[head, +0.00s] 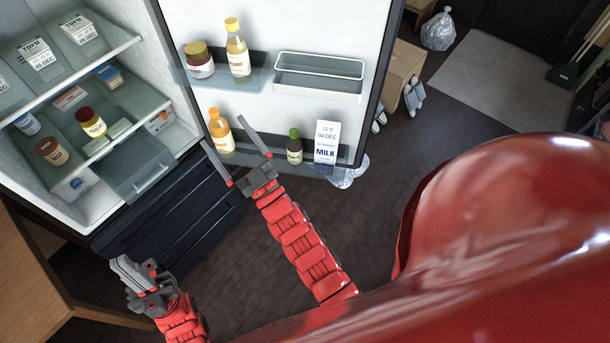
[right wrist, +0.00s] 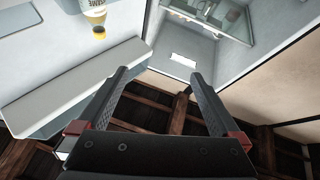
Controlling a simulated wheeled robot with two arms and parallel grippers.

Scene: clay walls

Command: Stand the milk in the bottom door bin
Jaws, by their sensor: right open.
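The milk (head: 326,142), a white carton with blue lettering, stands upright at the right end of the bottom door bin (head: 348,154) in the head view. A green-capped bottle is just left of it. My right gripper (head: 222,129) is open and empty, in front of the bin's left part, near an orange-capped bottle and apart from the milk. The right wrist view shows its spread fingers (right wrist: 161,73) with nothing between them; the milk is not seen there. My left gripper (head: 122,268) is at the lower left, away from the milk; its jaw opening is unclear.
The fridge door is open. Its bottom bin also holds the orange-capped bottle (head: 221,134) and green-capped bottle (head: 294,147). Upper bins hold a jar (head: 199,60) and a bottle (head: 237,48); a white-rimmed bin (head: 318,88) is empty. A wooden counter (head: 25,280) lies left.

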